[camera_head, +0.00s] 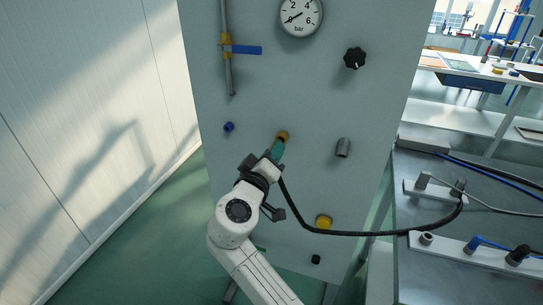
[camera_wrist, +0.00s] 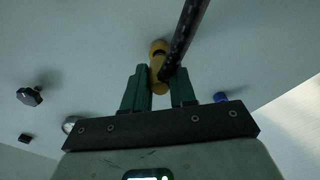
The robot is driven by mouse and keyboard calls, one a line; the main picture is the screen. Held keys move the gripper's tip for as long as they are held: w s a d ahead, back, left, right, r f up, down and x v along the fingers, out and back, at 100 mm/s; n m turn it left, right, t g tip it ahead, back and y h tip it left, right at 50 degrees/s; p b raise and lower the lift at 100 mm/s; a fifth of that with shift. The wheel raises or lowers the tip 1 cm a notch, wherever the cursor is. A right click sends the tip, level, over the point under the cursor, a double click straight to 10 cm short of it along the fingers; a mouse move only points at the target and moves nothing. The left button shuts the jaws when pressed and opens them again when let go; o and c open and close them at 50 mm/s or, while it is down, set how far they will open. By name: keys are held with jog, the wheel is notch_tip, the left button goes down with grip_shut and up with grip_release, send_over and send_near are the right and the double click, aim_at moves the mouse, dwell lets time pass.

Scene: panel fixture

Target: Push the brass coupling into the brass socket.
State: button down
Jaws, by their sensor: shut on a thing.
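My gripper (camera_head: 279,148) is in front of the upright panel, its green fingers pointing at it. In the wrist view my gripper (camera_wrist: 159,77) is shut on the brass coupling (camera_wrist: 157,82), which sits between the two green fingers. A black hose (camera_wrist: 184,35) runs from the coupling. The brass socket (camera_head: 282,135) stands on the panel just beyond the fingertips. It shows in the wrist view (camera_wrist: 158,47) right in line with the coupling. The two look close or touching; I cannot tell whether the coupling is inside. In the head view the fingers hide the coupling.
The panel (camera_head: 330,190) carries a blue fitting (camera_head: 229,127), a grey fitting (camera_head: 343,147), a yellow fitting (camera_head: 323,221), a black knob (camera_head: 355,58) and a gauge (camera_head: 301,16). The black hose (camera_head: 350,233) sags across to a grey bench (camera_head: 450,180) at right.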

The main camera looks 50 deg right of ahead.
jog(key=shift+b+x, duration=0.35)
jog(key=shift+x, duration=0.85)
jog(key=c, duration=0.8)
grip_release()
jog(key=b+v, duration=0.1)
jog(key=v, duration=0.9)
jog(key=shift+s+a, duration=0.15)
jog(key=shift+a, duration=0.2)
